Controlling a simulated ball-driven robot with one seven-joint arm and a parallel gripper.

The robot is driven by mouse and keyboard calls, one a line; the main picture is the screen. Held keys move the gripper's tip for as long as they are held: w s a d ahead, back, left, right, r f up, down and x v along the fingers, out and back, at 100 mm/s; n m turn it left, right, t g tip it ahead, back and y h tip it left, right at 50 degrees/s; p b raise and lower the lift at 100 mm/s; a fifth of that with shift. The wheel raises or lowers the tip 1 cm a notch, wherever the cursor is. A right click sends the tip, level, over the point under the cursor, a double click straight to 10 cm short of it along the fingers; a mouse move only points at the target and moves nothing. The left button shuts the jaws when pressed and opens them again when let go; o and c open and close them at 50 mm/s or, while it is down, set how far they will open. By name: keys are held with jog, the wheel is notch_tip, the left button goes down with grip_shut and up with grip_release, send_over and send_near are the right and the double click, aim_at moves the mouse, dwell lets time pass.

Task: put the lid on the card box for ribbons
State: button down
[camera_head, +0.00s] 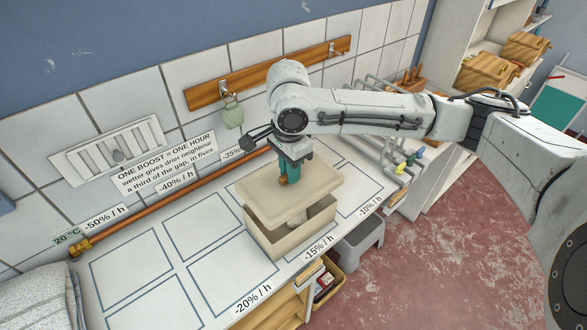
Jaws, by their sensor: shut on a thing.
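The card box (278,243) is beige and open-topped. It stands on the white worktop, within the marked area by the "-15% / h" label. The exact grip is hidden. I cannot tell whether the lid touches the box rim.
The worktop (135,265) left of the box has empty outlined areas. A copper pipe (150,214) runs along the tiled wall behind. A green tag (232,114) hangs from a wooden rail (205,93). Valves (410,160) stand at right. A grey stool (358,245) is below.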

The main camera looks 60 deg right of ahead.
aim_at(290, 188)
jog(key=shift+f+b, duration=1.05)
jog(key=shift+f, duration=2.05)
jog(key=shift+a+f+p, duration=0.1)
jog(key=shift+f+p, duration=0.1)
jog(key=shift+p, duration=0.8)
jog(key=shift+f, duration=0.8)
dwell(1.4)
jog(key=c, duration=1)
grip_release()
jog(key=shift+o, duration=0.4)
jog(key=o, duration=0.4)
jog(key=shift+r, duration=0.1)
